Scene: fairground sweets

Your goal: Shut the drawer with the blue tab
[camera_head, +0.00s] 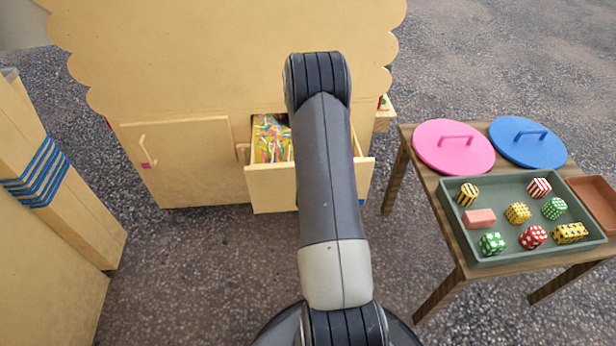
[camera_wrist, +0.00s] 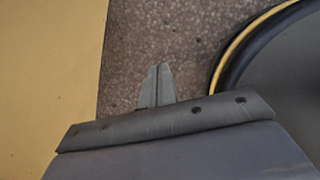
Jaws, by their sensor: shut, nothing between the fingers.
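A pale wooden drawer (camera_head: 270,188) stands pulled out of the cabinet in the head view, with a colourful sprinkle-patterned item (camera_head: 270,140) inside. A small bit of blue (camera_head: 362,202) shows at the right part of its front, beside my arm; I cannot tell its full shape. My arm hides the middle of the drawer. My gripper is hidden in the head view. In the wrist view my gripper (camera_wrist: 156,72) is shut and empty, with its fingertips over bare speckled ground. I cannot tell its distance from the drawer.
A cabinet door (camera_head: 185,165) with a pink mark stands left of the drawer. At the right, a wooden table (camera_head: 455,240) holds a green tray (camera_head: 490,258) of sweets, a pink lid (camera_head: 440,160) and a blue lid (camera_head: 520,155). A pale panel (camera_wrist: 45,80) fills the wrist view's left side.

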